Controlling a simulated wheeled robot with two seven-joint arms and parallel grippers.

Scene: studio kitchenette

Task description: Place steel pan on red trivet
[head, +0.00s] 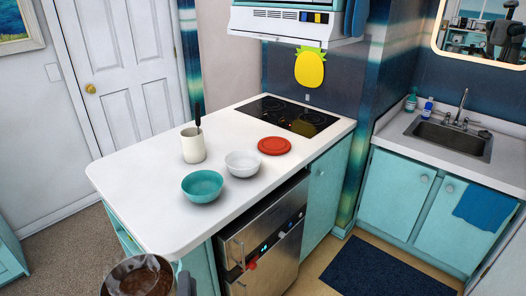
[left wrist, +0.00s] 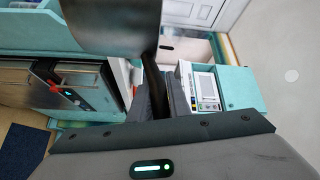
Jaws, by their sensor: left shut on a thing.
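The steel pan (head: 141,278) shows at the bottom edge of the head view, in front of the near corner of the white counter. Its inside looks dark brown, and its lower part is cut off by the frame. In the left wrist view the dark pan (left wrist: 110,22) is at the top, with its handle (left wrist: 150,72) running down between the fingers. My left gripper (left wrist: 164,95) is shut on this handle; only a bit of it (head: 185,284) shows in the head view. The red trivet (head: 274,146) lies flat and bare on the counter, in front of the cooktop. My right gripper is out of view.
A teal bowl (head: 202,186), a white bowl (head: 242,163) and a cream crock (head: 193,146) with a dark utensil stand on the counter (head: 140,185) left of the trivet. The black cooktop (head: 287,115) lies behind it. A steel oven (head: 265,245) sits below the counter edge.

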